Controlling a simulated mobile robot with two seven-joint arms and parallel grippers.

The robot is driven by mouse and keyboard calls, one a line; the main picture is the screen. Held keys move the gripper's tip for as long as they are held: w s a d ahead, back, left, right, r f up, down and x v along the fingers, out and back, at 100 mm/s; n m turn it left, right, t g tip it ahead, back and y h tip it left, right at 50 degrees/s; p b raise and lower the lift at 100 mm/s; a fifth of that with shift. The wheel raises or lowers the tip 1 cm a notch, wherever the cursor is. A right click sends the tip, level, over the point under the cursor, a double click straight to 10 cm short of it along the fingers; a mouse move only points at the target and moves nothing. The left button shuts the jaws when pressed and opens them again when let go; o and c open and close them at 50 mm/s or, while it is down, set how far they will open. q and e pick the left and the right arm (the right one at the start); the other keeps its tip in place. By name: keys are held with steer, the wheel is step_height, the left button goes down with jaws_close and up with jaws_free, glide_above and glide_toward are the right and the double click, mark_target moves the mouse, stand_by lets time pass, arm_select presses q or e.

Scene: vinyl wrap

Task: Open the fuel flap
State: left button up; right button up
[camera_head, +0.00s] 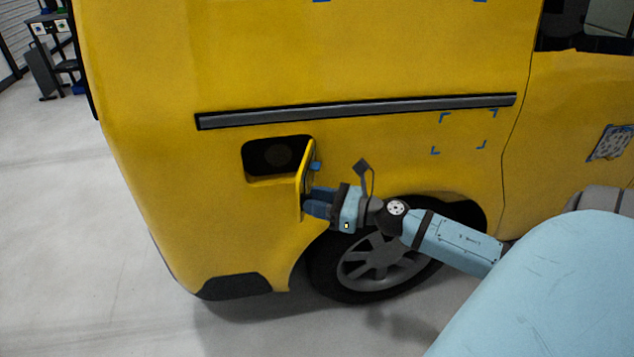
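The yellow fuel flap (303,184) stands swung out from the side of the yellow van (230,65), seen nearly edge-on. The dark fuel recess (276,155) to its left is uncovered, with a round shape dimly visible inside. My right gripper (308,203) reaches in from the right, its dark blue fingers at the flap's lower right side, touching or very close to it. Whether the fingers are apart or closed is hidden by the angle. A small blue piece (315,166) shows at the flap's outer side. My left gripper is out of view.
A grey trim strip (360,110) runs along the van above the recess. The rear wheel (375,262) sits below my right forearm. Blue corner marks (465,133) are on the panel. Open floor (90,250) lies to the left, with a shelf cart (55,50) behind.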

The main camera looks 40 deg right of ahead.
steer(key=shift+s, duration=0.1)
steer(key=v, duration=1.3)
steer(key=shift+s+b, duration=0.25)
steer(key=shift+b, duration=0.2)
steer(key=shift+d, duration=0.15)
